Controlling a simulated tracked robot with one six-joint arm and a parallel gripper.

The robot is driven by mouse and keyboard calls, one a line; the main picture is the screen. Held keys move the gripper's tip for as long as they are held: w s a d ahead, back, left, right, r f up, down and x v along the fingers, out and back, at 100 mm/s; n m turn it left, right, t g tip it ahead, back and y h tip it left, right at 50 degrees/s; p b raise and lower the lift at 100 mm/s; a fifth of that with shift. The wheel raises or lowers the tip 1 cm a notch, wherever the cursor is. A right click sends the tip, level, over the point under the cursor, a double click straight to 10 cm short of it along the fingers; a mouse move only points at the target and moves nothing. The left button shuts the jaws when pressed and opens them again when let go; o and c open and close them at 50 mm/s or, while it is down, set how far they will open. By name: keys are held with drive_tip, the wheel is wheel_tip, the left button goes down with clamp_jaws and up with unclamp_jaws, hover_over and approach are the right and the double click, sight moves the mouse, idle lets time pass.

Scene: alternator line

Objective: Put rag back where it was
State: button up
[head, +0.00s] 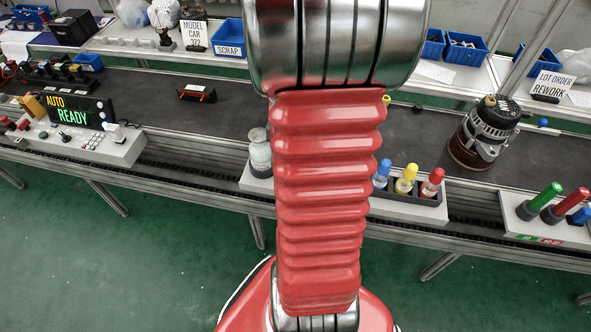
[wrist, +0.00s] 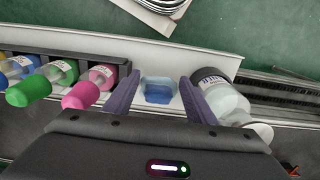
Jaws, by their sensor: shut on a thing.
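The blue rag (wrist: 158,91) sits between the two dark fingers of my gripper (wrist: 159,80) in the wrist view. The fingers are shut on it, over the white shelf (wrist: 205,55) along the line. I cannot tell whether the rag touches the shelf. A bottle with a pink cap (wrist: 88,90) is left of the fingers, and a white jar (wrist: 222,97) is close on the right. In the head view my arm hides the gripper and the rag.
A black rack (head: 424,197) holds blue, yellow and red-capped bottles; a green-capped one (wrist: 40,83) shows in the wrist view. The white jar also shows left of my arm (head: 260,155). An alternator (head: 484,135) stands on the dark belt. A control box (head: 85,142) is at the left.

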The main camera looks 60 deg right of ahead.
drive_tip(key=shift+f, duration=0.1)
drive_tip(key=shift+f, duration=1.75)
drive_tip(key=shift+f, duration=0.1)
drive_tip(key=o, duration=0.7)
wheel_tip(320, 180, up, 12)
drive_tip(key=shift+r, duration=0.15)
